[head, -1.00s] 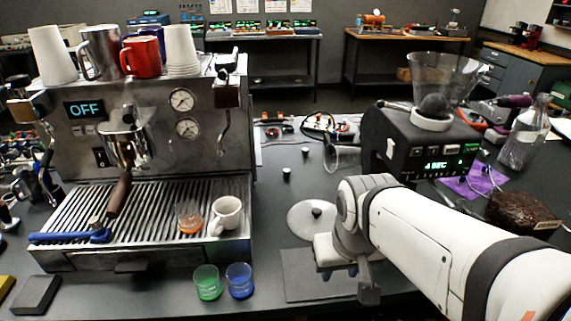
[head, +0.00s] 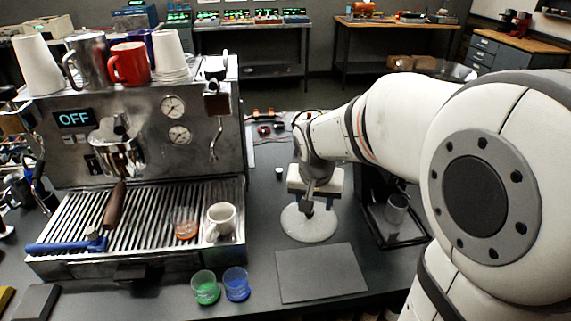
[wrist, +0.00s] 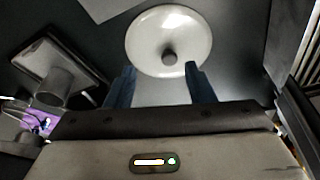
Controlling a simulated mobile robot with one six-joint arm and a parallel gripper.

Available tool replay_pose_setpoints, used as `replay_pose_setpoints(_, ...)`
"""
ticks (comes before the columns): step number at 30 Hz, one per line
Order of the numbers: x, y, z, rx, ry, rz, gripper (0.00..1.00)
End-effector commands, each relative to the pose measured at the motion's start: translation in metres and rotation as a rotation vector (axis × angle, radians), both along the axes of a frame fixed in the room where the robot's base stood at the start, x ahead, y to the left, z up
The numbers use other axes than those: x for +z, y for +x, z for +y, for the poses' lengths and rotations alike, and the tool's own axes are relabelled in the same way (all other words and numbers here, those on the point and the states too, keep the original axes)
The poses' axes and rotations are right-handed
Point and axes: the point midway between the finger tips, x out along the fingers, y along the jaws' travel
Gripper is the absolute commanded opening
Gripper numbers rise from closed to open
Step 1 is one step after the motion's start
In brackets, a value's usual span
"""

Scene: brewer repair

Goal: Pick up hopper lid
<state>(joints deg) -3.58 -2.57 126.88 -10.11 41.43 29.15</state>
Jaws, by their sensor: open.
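The hopper lid is a pale round disc (head: 309,224) with a small dark knob, lying flat on the dark counter to the right of the espresso machine. In the wrist view the lid (wrist: 146,44) shows whole, with its grey knob facing up. My gripper (wrist: 160,85) is open, its two blue fingers apart and nothing between them. In the wrist view the fingertips reach the lid's near edge, and the knob lies beyond them. In the head view my gripper is over the lid's back part; its fingers are mostly hidden there.
The espresso machine (head: 140,140) stands left, with a white cup (head: 220,220) on its tray. Green (head: 205,288) and blue (head: 236,284) cups stand in front. A flat grey mat (head: 320,273) lies nearer than the lid. The grinder is largely hidden behind my arm.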

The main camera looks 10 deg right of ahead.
Motion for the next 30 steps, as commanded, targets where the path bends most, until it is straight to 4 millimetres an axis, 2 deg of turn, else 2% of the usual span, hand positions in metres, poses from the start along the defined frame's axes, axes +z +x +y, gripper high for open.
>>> replay_pose_setpoints(1,0.001,0.013,0.003,-0.017,0.000,-0.003,0.49)
replay_pose_setpoints(3,-0.001,0.025,0.005,-0.043,0.001,-0.012,0.49)
replay_pose_setpoints(6,-0.006,0.035,0.006,-0.063,0.003,-0.019,0.49)
replay_pose_setpoints(14,-0.033,0.043,0.003,-0.068,0.003,-0.019,0.49)
replay_pose_setpoints(24,-0.076,0.051,-0.003,-0.068,0.004,-0.020,0.49)
replay_pose_setpoints(30,-0.080,0.053,-0.003,-0.066,0.004,-0.022,0.49)
